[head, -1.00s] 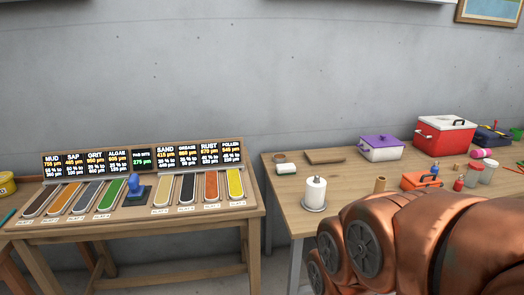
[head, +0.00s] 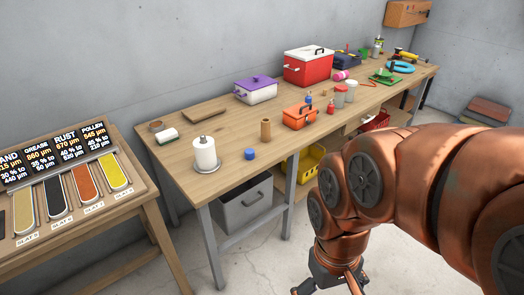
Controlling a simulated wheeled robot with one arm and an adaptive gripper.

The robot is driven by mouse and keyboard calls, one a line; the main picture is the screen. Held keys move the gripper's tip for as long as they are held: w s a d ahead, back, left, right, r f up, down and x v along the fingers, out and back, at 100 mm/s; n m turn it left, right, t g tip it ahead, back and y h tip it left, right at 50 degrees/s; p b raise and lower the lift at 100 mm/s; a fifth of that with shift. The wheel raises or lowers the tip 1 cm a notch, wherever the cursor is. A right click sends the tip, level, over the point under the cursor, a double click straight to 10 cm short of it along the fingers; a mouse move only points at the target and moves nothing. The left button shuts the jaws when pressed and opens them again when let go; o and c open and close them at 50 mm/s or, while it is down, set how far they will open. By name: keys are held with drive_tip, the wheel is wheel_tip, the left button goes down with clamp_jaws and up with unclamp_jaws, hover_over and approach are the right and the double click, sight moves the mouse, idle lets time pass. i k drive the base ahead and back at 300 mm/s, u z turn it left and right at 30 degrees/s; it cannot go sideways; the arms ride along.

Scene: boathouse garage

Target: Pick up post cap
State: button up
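A small blue round piece (head: 249,154), which looks like a cap, lies near the front edge of the long wooden workbench (head: 180,179). I cannot tell for certain that it is the post cap. My gripper (head: 330,288) shows at the bottom edge, below and in front of the bench and apart from the blue piece. Its fingertips are cut off by the frame, so its opening is hidden. Nothing is seen in it.
A paper roll on a holder (head: 205,155) and a brown tube (head: 265,130) flank the blue piece. An orange toolbox (head: 299,117), a purple-lidded box (head: 255,92) and a red cooler (head: 308,68) stand beyond. A display bench (head: 120,208) is at left.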

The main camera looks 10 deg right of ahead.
sight(250, 153)
drive_tip(key=z, duration=1.2)
drive_tip(key=i, duration=0.55)
drive_tip(key=u, duration=2.7)
